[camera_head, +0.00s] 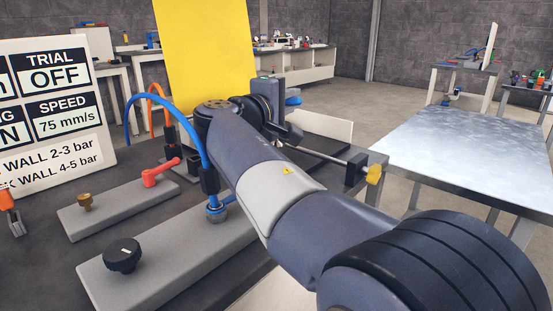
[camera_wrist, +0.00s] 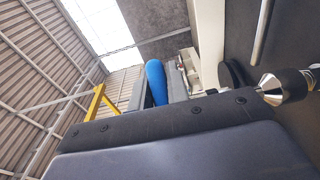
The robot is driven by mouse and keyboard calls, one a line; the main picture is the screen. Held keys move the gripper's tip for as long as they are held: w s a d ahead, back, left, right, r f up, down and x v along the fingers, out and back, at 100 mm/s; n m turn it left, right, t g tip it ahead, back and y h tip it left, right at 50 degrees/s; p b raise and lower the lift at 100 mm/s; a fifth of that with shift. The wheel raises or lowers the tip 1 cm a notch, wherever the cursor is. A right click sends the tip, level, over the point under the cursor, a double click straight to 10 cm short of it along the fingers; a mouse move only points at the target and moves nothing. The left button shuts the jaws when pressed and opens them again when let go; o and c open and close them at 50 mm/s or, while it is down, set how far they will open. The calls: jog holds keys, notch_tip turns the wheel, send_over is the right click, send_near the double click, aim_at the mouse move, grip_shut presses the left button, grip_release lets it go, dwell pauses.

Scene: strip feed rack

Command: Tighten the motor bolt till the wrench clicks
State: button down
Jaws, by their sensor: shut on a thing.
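My gripper (camera_wrist: 158,88) is shut on a blue rounded handle (camera_wrist: 155,76), which shows between its grey fingers in the wrist view. The handle is likely the wrench's; its working end is hidden. In the head view, my arm crosses the middle and covers most of the gripper. A bit of blue (camera_head: 293,97) shows beyond the arm's end, beside a yellow upright panel (camera_head: 206,50). I cannot make out the motor bolt or whether the wrench touches it. A click cannot be seen.
The dark bench holds grey strips with a black knob (camera_head: 122,255), a brass knob (camera_head: 85,201) and a red lever (camera_head: 161,172). Blue and orange hoses arch left of my arm. A rod ends in a yellow knob (camera_head: 374,173). A bare metal table (camera_head: 465,150) stands right.

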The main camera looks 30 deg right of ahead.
jog(key=shift+f+b, duration=0.85)
jog(key=shift+f, duration=0.7)
jog(key=shift+r, duration=0.55)
jog(key=shift+w+p, duration=0.2)
jog(key=shift+p, duration=0.35)
jog(key=shift+w+d+n, duration=0.15)
jog(key=shift+w+n, duration=0.1)
jog(key=shift+n, duration=0.05)
jog(key=shift+p, duration=0.3)
